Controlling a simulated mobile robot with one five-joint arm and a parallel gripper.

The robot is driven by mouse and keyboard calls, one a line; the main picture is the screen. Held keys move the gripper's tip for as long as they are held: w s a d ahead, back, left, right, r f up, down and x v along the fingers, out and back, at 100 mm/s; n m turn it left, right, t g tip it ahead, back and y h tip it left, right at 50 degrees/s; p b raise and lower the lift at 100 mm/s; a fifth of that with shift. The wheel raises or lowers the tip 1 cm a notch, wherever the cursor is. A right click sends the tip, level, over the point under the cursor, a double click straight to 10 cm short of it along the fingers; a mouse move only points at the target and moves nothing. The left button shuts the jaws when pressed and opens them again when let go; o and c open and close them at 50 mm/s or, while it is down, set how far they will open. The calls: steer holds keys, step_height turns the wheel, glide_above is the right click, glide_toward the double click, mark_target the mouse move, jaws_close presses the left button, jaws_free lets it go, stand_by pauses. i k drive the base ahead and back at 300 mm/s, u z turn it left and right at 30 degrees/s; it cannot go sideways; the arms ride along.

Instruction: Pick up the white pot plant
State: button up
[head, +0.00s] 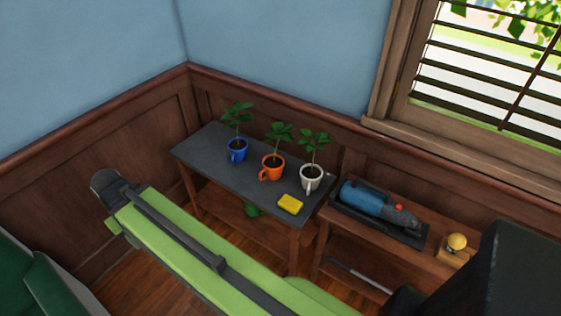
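The white pot plant (311,176) is a white mug-shaped pot with dark soil and a green leafy stem. It stands upright near the right end of a dark-topped wooden table (213,176). To its left stand an orange pot plant (272,167) and a blue pot plant (237,149), both upright. A yellow block (290,204), perhaps a sponge, lies in front of the white pot. My gripper is not visible in this view, and nothing touches the white pot.
A lower wooden bench (400,238) on the right holds a blue and black tool (369,201) and a yellow-knobbed object (456,244). Wood-panelled walls close off the back and left. A long lime-green body with a dark bar crosses the foreground; I cannot tell what it is.

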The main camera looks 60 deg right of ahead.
mark_target(311, 174)
steer(key=z, duration=4.3)
steer(key=i, duration=0.1)
steer(key=u, duration=2.25)
steer(key=k, duration=0.95)
steer(key=u, duration=0.2)
steer(key=i, duration=1.3)
steer(key=u, duration=0.85)
